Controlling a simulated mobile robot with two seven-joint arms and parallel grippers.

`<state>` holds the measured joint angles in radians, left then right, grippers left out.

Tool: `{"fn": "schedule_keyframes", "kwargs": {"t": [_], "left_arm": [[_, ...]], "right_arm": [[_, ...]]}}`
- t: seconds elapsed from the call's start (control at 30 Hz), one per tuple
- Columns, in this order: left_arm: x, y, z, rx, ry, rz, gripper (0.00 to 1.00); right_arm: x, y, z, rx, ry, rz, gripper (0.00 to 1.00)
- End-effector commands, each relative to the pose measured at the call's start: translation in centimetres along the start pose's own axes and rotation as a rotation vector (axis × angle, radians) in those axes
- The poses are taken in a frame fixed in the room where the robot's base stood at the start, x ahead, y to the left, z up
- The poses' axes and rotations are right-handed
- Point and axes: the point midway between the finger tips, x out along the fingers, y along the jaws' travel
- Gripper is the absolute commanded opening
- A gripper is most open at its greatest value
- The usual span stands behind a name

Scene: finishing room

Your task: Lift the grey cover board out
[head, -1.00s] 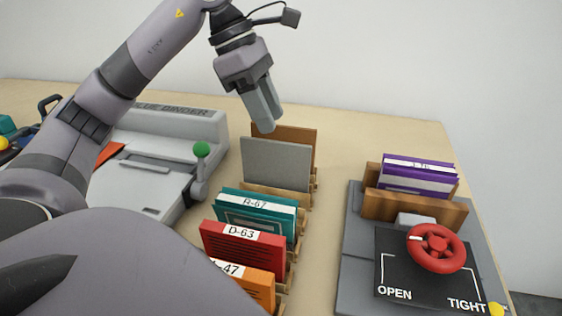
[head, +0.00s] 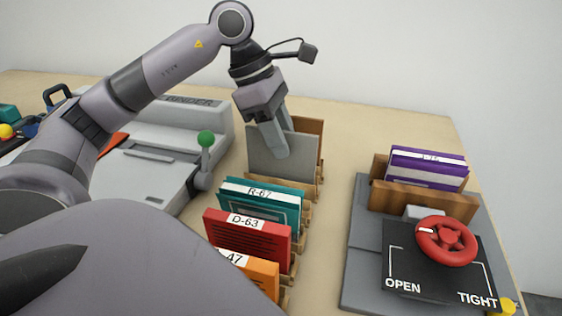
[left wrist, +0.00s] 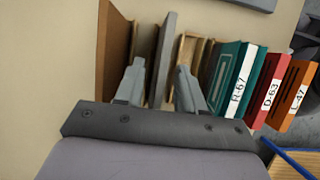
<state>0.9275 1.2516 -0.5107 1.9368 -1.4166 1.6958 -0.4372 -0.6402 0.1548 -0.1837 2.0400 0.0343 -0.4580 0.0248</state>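The grey cover board (head: 256,160) stands upright in the rear part of a wooden rack, just in front of a brown board (head: 311,128). My left gripper (head: 283,140) points down at its top edge, one finger in front of its near face and the other mostly hidden behind it. The left wrist view shows the grey board (left wrist: 163,60) between the two spread fingers of the gripper (left wrist: 160,68), with a gap on each side. The brown board (left wrist: 113,42) is outside the fingers. My right gripper is not in view.
Teal (head: 262,200), red (head: 248,240) and orange (head: 262,275) books stand in the rack nearer me. A binder machine (head: 160,165) with a green-knobbed lever (head: 206,139) is left. A press with a red wheel (head: 446,240) and purple books (head: 428,168) is right.

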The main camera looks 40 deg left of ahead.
Motion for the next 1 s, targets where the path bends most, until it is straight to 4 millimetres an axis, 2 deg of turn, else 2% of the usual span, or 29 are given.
{"fn": "schedule_keyframes", "kwargs": {"t": [0.67,0.7,0.77,0.8,0.83,1.0], "left_arm": [[0.43,0.00,-0.19,0.000,0.000,0.000,0.38],[0.43,0.01,-0.19,0.000,0.000,0.000,0.35],[0.43,0.00,-0.19,0.000,0.000,0.000,0.15],[0.43,0.00,-0.19,0.000,0.000,0.000,0.03],[0.43,0.00,-0.19,0.000,0.000,0.000,0.00],[0.41,0.01,-0.18,0.000,0.000,0.000,0.00]], "right_arm": [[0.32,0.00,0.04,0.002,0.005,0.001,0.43],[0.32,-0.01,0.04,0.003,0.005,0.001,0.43],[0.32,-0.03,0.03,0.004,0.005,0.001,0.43],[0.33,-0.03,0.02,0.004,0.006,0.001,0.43],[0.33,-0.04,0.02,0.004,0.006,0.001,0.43],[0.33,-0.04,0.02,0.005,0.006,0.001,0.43]]}}
